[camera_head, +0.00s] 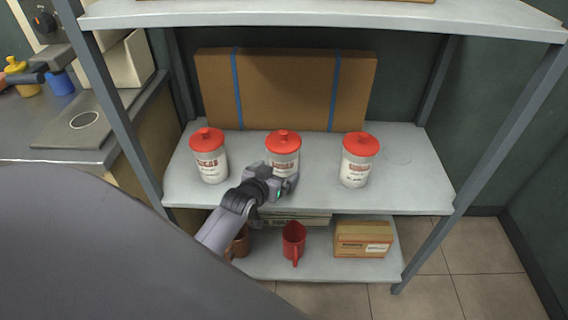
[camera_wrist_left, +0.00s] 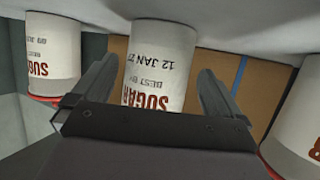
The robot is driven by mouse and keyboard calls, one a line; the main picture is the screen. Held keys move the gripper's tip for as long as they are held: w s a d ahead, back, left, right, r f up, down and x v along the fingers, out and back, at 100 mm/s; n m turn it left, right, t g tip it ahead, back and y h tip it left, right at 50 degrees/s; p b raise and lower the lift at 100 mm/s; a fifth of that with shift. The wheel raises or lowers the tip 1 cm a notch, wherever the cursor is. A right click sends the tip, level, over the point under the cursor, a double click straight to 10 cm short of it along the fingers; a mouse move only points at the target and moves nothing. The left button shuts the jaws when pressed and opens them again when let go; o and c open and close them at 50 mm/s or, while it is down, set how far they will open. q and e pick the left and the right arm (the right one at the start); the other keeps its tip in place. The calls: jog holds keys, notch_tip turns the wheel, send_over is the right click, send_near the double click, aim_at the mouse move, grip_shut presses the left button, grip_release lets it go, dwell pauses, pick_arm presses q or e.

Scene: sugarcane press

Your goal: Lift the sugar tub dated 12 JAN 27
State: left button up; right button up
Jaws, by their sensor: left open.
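Three white sugar tubs with red lids stand in a row on the middle shelf (camera_head: 400,195). The middle tub (camera_head: 285,163) reads "BEST BY 12 JAN 27" upside down in the left wrist view (camera_wrist_left: 160,65). My left gripper (camera_head: 280,178) is open in front of this tub, hiding its lower part in the head view. In the left wrist view its fingers (camera_wrist_left: 158,85) appear on either side of the tub, without visible contact. The left tub (camera_head: 211,163) and right tub (camera_head: 356,168) stand upright and apart from it. My right gripper is out of view.
A cardboard box (camera_head: 290,85) with blue straps stands behind the tubs. The upper shelf (camera_head: 320,14) overhangs them. A red jug (camera_head: 293,240) and a small carton (camera_head: 362,240) are on the lower shelf. Grey posts bound the rack.

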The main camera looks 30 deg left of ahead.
pick_arm(q)
jog(key=shift+b+x, duration=0.35)
jog(key=shift+x, duration=1.35)
jog(key=shift+c, duration=0.3)
jog(key=c, duration=1)
jog(key=shift+r, duration=0.2)
jog(key=shift+c, duration=0.5)
jog(key=shift+r, duration=0.1)
